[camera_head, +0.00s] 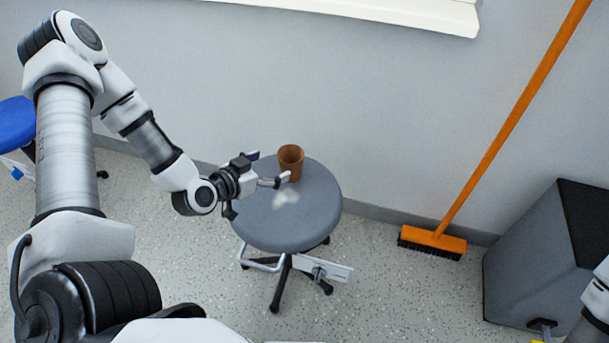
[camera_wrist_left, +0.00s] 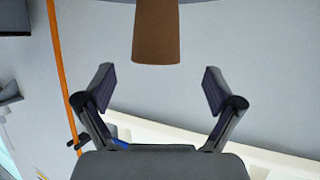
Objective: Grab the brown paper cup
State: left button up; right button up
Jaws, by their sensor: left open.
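The brown paper cup (camera_head: 291,163) stands upright near the back of the round grey stool seat (camera_head: 315,205) in the head view. My left gripper (camera_head: 269,169) reaches over the seat from the left, its fingers open and spread toward the cup. In the left wrist view the cup (camera_wrist_left: 157,32) appears upside down, ahead of the open fingertips of my left gripper (camera_wrist_left: 158,85) and centred between them. Nothing is between the fingers. In the head view part of my right arm shows at the lower right edge; its gripper fingers cannot be made out.
An orange broom (camera_head: 480,175) leans on the wall right of the stool. A dark grey box (camera_head: 535,260) stands at the right. A blue seat (camera_head: 16,124) is at the far left. Speckled floor (camera_head: 390,300) lies open between the stool and the box.

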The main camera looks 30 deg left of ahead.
aim_at(298, 153)
pick_arm(q)
jog(key=shift+b+x, duration=0.4)
jog(key=shift+x, duration=0.75)
jog(key=b+x, duration=0.2)
jog(key=x, duration=0.3)
jog(key=shift+d+r+b, duration=0.25)
jog(key=shift+d+b, duration=0.05)
jog(key=shift+b, duration=0.1)
jog(key=shift+w, duration=0.15)
jog(key=shift+r, duration=0.15)
jog(key=shift+c, duration=0.6)
jog(key=c, duration=0.7)
pick_arm(e)
notch_tip(298, 153, down, 4)
jog(key=shift+f, duration=0.1)
